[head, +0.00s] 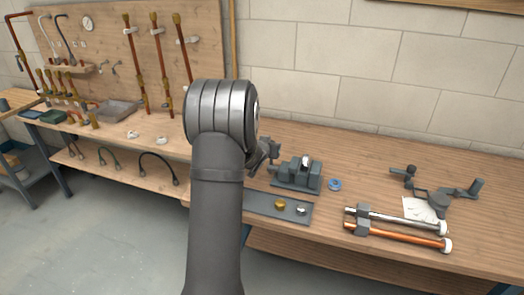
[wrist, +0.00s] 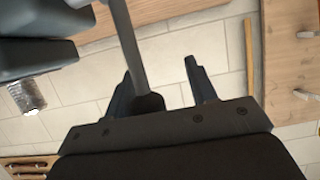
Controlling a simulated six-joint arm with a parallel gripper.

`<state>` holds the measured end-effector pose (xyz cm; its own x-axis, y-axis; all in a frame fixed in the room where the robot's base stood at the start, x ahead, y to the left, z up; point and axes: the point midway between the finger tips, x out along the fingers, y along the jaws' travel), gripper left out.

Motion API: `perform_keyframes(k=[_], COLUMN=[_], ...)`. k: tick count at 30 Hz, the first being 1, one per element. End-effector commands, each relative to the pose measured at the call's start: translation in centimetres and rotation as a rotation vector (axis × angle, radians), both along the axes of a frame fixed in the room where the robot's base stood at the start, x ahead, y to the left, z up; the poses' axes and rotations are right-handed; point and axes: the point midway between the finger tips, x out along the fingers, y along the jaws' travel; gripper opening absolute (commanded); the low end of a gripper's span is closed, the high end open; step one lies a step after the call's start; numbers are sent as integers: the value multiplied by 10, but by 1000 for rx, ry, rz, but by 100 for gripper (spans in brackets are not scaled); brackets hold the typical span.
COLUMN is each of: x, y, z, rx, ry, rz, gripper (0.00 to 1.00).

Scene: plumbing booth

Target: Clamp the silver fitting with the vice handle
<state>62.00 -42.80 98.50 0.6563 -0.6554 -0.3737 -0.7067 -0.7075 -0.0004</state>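The grey vice (head: 290,179) stands on the bench just right of my arm in the head view. The silver fitting (head: 305,161) sits upright at its jaws; it also shows at the left of the wrist view (wrist: 27,95), beside the dark jaw blocks. The vice handle (wrist: 127,45) is a grey bar running down from the top of the wrist view, its thick end near my left finger. My gripper (wrist: 162,80) is open, with the bar in front of or between its fingers, nearer the left one; contact is unclear. In the head view my gripper (head: 264,154) is beside the vice, partly hidden.
A grey plate (head: 262,206) in front of the vice holds a brass fitting (head: 280,204) and a silver piece (head: 301,210). A blue ring (head: 334,185) lies right of the vice. A chrome pipe (head: 400,219) and a copper pipe (head: 400,236) lie further right.

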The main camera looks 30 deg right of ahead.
Motion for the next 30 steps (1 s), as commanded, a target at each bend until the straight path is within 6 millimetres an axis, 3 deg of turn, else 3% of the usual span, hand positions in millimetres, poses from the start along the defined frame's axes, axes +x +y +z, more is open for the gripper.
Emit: perform_keyframes(k=[18, 30], x=[-78, -104], y=[79, 104], z=[45, 59], rx=[-1, 1], ry=[0, 2], rz=[3, 1], gripper=[49, 49])
